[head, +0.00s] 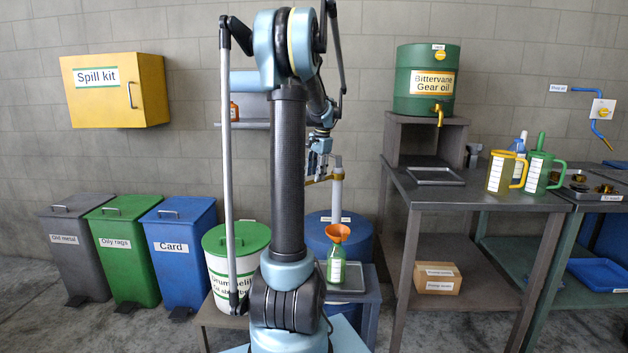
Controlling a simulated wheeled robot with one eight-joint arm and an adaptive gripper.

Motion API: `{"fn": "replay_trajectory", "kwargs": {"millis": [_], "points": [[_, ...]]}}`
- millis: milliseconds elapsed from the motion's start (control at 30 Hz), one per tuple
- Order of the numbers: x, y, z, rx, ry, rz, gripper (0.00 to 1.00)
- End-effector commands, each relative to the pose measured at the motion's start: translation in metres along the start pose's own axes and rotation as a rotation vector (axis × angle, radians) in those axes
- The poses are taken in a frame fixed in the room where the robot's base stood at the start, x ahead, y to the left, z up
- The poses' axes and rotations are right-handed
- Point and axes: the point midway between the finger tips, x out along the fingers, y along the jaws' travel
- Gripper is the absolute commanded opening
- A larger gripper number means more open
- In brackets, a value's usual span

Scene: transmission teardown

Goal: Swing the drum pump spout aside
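The drum pump (338,192) rises as a pale grey post from a blue drum (358,228) behind my arm. A brass-coloured spout (321,180) sticks out to the left from the upper part of the post. Its left end lies close to my arm. My gripper (318,172) points down right at the spout. It is small and partly overlapped by my arm links, so I cannot tell whether its fingers touch the spout or are shut.
A green bottle (336,270) with an orange funnel (337,233) stands on a tray (352,278) on a low stand, in front of the drum. A white drum with a green lid (237,238) stands left of my arm. A workbench (425,192) with a green oil tank (415,105) is at right.

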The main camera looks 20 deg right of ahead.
Motion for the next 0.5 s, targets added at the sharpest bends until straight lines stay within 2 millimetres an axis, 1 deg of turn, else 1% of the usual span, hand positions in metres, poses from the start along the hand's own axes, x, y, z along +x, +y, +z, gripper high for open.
{"fn": "replay_trajectory", "kwargs": {"millis": [33,100,300,500], "points": [[-0.01,0.001,0.0,0.001,0.0,0.0,0.35],[-0.024,0.0,0.0,0.001,0.0,0.0,0.35],[-0.06,0.0,0.0,0.001,0.0,0.0,0.35],[-0.083,-0.001,0.0,0.0,-0.001,0.001,0.35]]}}
